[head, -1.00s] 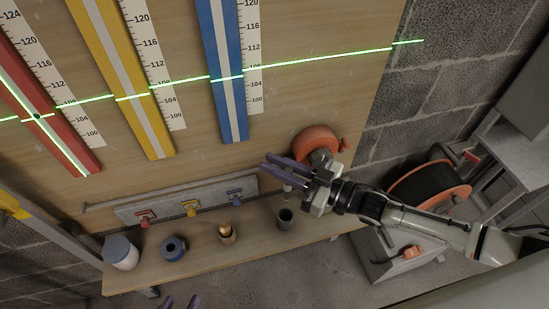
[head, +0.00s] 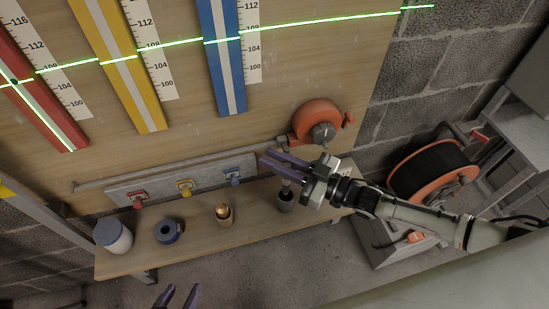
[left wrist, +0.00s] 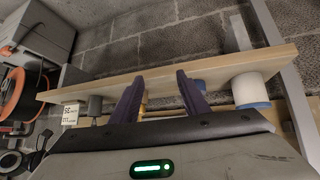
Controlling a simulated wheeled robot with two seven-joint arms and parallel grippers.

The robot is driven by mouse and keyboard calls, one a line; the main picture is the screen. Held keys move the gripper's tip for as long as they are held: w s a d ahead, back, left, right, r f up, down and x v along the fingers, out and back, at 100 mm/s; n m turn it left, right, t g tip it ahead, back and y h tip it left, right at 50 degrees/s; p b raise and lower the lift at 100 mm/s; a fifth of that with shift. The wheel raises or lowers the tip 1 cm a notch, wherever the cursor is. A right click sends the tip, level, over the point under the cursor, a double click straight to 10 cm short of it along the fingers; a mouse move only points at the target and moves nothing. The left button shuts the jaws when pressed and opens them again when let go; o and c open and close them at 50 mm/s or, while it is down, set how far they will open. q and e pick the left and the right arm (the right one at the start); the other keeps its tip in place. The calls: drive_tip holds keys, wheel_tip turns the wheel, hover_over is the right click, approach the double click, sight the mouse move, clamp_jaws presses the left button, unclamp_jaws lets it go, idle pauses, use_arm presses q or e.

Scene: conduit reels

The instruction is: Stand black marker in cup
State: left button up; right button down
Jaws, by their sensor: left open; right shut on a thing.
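The dark grey cup (head: 286,205) stands upright on the wooden bench, right of the other small items, in the head view. My right gripper (head: 284,163) is above it, shut on a slim upright thing (head: 287,183), likely the marker. Its lower end is at or just over the cup's mouth; I cannot tell whether it is inside. The purple fingers hide its upper part, and its black colour is not clear. My left gripper (head: 177,296) is open and empty at the bottom edge, in front of the bench. Its open fingers also show in the left wrist view (left wrist: 155,88).
On the bench (head: 190,250) stand a tan cup with brass-coloured pieces (head: 224,213), a blue ring (head: 168,231) and a white jar (head: 113,236). A rail with red, yellow and blue clips (head: 184,187) runs behind.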

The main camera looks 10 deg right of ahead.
use_arm(q)
drive_tip(key=f+b, duration=0.1)
drive_tip(key=b, duration=0.1)
drive_tip(key=w+d+f+b, duration=0.1)
drive_tip(key=f+b, duration=0.1)
drive_tip(key=shift+d, duration=0.1)
use_arm(e)
wheel_tip(320, 180, down, 6)
drive_tip(key=shift+r, duration=0.2)
use_arm(q)
drive_tip(key=shift+r, duration=0.15)
use_arm(e)
drive_tip(key=c, duration=1.6)
unclamp_jaws()
use_arm(q)
drive_tip(key=shift+s, duration=0.1)
use_arm(e)
drive_tip(key=v, duration=1)
drive_tip(key=shift+s+d, duration=0.1)
drive_tip(key=shift+s, duration=0.05)
